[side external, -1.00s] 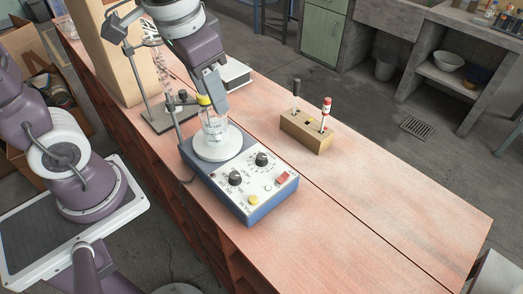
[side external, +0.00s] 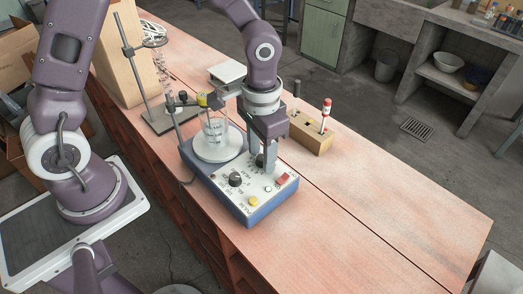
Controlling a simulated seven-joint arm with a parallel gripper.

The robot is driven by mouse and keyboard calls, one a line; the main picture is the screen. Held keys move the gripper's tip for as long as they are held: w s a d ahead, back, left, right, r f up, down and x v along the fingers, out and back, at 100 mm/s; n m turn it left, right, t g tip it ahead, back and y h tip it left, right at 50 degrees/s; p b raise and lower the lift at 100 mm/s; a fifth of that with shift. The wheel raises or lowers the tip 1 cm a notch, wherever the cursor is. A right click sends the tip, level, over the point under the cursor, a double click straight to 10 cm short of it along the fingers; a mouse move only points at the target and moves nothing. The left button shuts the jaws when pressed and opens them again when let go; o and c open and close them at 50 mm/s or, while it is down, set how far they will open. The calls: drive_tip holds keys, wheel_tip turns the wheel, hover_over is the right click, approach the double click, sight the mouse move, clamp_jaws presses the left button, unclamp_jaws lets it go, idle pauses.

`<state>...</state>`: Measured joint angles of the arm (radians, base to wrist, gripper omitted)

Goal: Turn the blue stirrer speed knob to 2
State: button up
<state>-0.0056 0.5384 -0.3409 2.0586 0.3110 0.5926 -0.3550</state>
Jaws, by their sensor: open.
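The blue stirrer (side external: 262,212) stands on the bench with a beaker (side external: 214,131) on its white round plate (side external: 217,151). Its white sloped panel carries two black knobs. The front-left knob (side external: 235,179) is in clear view. The back-right knob (side external: 260,160) is partly hidden by my gripper. My gripper (side external: 266,158) points down at the back-right knob, with its open fingers at that knob. I cannot tell whether they touch it. The dial markings are too small to read, so I cannot tell which knob sets the speed or where it points.
A red switch (side external: 282,179) and a yellow button (side external: 253,201) sit on the panel near the knobs. A wooden block (side external: 312,142) holding a red-topped tool stands behind my gripper. A metal stand (side external: 166,119) is at the left. The bench's right part is clear.

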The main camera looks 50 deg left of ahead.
clamp_jaws()
drive_tip(key=shift+m, duration=0.3)
drive_tip(key=m, duration=0.9)
idle(0.6)
unclamp_jaws()
